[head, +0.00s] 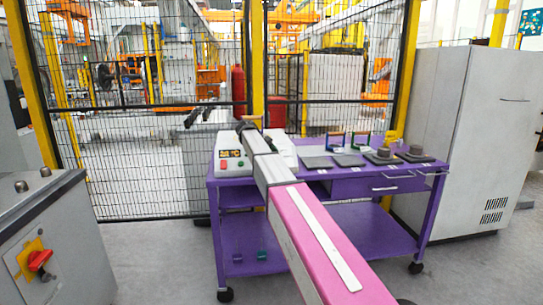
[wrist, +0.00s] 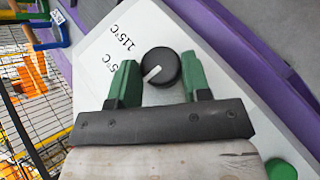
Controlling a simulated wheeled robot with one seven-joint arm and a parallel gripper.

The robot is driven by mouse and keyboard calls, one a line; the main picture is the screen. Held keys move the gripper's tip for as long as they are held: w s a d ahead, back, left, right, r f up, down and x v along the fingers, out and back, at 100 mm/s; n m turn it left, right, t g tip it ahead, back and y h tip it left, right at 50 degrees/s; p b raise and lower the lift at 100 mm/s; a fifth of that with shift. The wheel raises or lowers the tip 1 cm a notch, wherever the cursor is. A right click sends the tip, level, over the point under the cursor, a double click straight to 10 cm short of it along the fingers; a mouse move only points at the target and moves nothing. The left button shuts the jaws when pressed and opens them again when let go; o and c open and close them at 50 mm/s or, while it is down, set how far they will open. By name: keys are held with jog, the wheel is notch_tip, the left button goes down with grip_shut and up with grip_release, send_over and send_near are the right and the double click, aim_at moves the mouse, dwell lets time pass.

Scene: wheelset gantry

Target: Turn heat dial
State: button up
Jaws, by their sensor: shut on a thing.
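The heat dial (wrist: 160,67) is a round black knob with a white pointer line, on the light panel (wrist: 90,80) of a control box in the wrist view. Its pointer aims toward the lower left. A "115°C" label is printed up and left of the dial; a second label is partly hidden by the left finger. My gripper (wrist: 158,62) has green fingers on either side of the dial and is shut on it. In the head view the white control box (head: 229,182) stands at the cart's left end; the dial is hidden there behind my arm.
The box stands on a purple cart (head: 385,212) with grey plates (head: 348,159) and dark round pieces (head: 416,150) on top. A green button (wrist: 281,169) lies at lower right in the wrist view. Mesh fencing (head: 130,150) is behind; a grey cabinet (head: 470,120) stands right.

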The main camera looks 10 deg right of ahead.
jog(key=o, duration=0.9)
jog(key=shift+s, duration=0.1)
jog(key=shift+o, duration=0.2)
jog(key=v, duration=1)
jog(key=shift+a+r, duration=0.25)
jog(key=shift+r, duration=0.05)
